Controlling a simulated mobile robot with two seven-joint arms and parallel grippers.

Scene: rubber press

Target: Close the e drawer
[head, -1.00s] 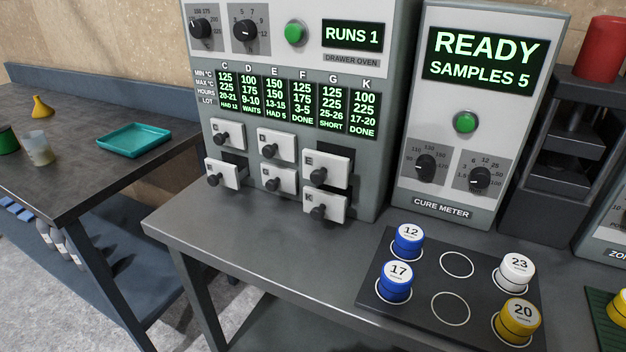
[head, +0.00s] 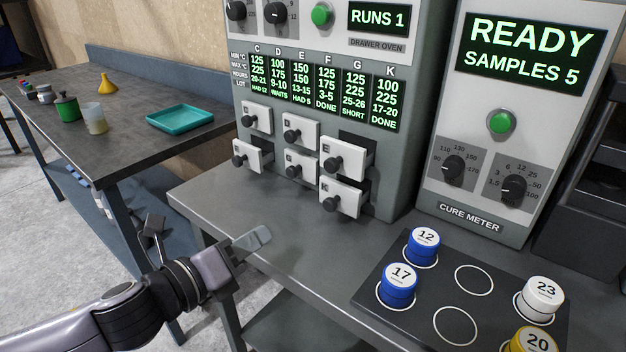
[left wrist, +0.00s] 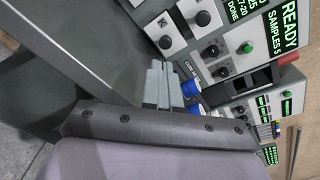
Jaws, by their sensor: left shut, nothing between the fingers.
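The E drawer (head: 345,155) is the upper white drawer in the right column of the drawer oven. Its front stands out from the oven face, with a dark gap behind it, and it has a dark round knob. My left gripper (head: 256,239) is shut and empty, in front of the oven and lower left of the E drawer, apart from it. In the left wrist view the shut fingers (left wrist: 162,86) point toward the instruments, and the K drawer (left wrist: 165,34) shows above them. My right gripper is in neither view.
The K drawer (head: 341,197) sits directly below E and also stands out. Other knobbed drawers are to the left. A dark pad (head: 398,262) with numbered jars lies at front right. The cure meter (head: 500,170) stands right of the oven. The bench (head: 270,222) before the drawers is clear.

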